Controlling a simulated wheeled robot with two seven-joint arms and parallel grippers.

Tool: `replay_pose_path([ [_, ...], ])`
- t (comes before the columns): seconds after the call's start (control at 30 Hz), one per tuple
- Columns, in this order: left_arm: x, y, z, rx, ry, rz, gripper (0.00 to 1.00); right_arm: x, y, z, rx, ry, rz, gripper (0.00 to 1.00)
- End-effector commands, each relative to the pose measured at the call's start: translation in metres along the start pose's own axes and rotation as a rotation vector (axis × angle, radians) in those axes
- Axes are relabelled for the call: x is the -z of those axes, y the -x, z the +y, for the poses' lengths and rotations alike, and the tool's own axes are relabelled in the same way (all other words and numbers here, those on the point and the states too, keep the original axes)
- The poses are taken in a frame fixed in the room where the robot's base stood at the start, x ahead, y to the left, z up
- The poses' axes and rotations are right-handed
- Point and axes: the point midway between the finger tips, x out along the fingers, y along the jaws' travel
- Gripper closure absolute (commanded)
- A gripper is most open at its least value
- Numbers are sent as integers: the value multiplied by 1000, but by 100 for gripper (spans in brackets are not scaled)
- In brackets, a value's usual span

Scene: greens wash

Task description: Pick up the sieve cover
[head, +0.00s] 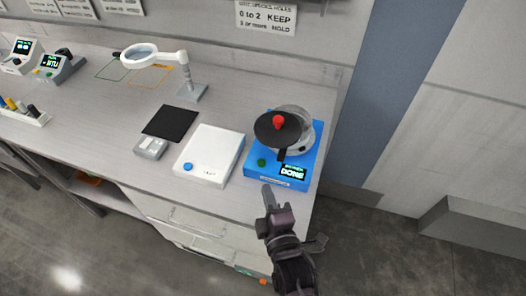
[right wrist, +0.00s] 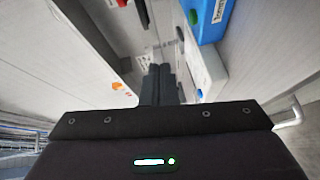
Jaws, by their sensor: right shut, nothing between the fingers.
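The sieve cover (head: 268,131), a dark round lid with a red knob and a short dark tab, sits tilted-looking over a clear round vessel (head: 302,118). The vessel stands on a blue machine (head: 295,180) whose display reads DONE. Part of the blue machine also shows at the top of the right wrist view (right wrist: 211,22). My right gripper (head: 267,190) is in front of the machine's front edge, below the cover in the head view, apart from it. Its fingers (right wrist: 159,82) are shut and empty. My left gripper is not in view.
A white flat device (head: 212,152) stands left of the blue machine, with a small grey box (head: 151,147) and a black mat (head: 171,123) beyond. A magnifier lamp (head: 150,58) stands further back. The bench ends just right of the machine; drawers (head: 190,228) lie below its front edge.

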Motion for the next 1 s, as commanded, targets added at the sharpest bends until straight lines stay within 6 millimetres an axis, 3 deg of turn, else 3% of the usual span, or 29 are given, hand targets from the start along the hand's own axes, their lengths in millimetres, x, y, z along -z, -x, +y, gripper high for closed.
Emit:
replay_pose_path([
  [0.1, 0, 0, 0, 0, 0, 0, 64, 10, 7, 3, -79, 116, 8, 100],
  [0.27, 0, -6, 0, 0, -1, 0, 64, 12, 2, 4, -111, 154, 6, 100],
  [0.77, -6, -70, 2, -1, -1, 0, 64, 13, -95, 11, -111, 149, 6, 100],
  [1.0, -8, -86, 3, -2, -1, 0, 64, -10, -115, 19, -106, 151, 9, 100],
])
